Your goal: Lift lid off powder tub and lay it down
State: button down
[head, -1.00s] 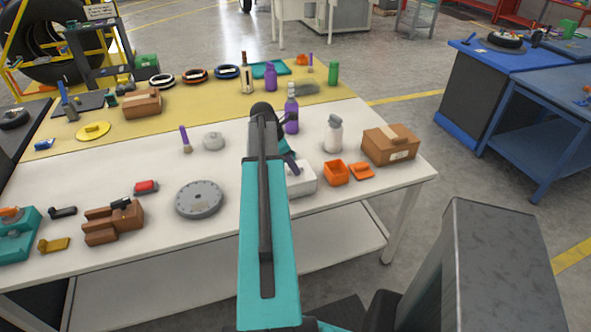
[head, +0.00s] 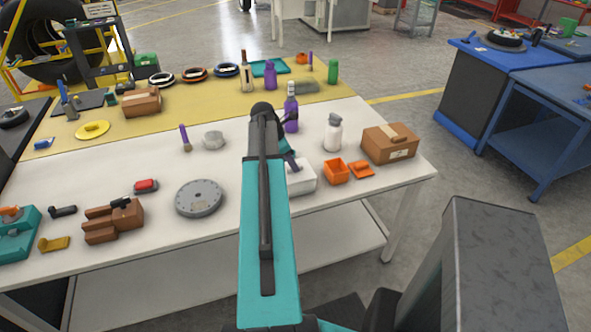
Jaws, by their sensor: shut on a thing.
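Only a dark part shows, just above a white box (head: 302,178). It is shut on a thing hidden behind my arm. I cannot make out the lid anywhere.
An orange box (head: 336,171), white bottle (head: 333,133) and cardboard box (head: 390,143) stand at the right. Bare table lies between disc and tub.

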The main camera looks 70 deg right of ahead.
jog(key=shift+r, duration=0.1)
jog(key=shift+r+b, duration=0.8)
jog(key=shift+r, duration=0.85)
jog(key=s+a+b, duration=0.2)
jog(key=a, duration=0.5)
jog(key=s+a+r+b, duration=0.1)
jog(key=s+a+b, duration=0.2)
jog(key=a, duration=0.4)
jog(key=shift+s+a+r, duration=0.15)
jog(key=shift+r, duration=0.1)
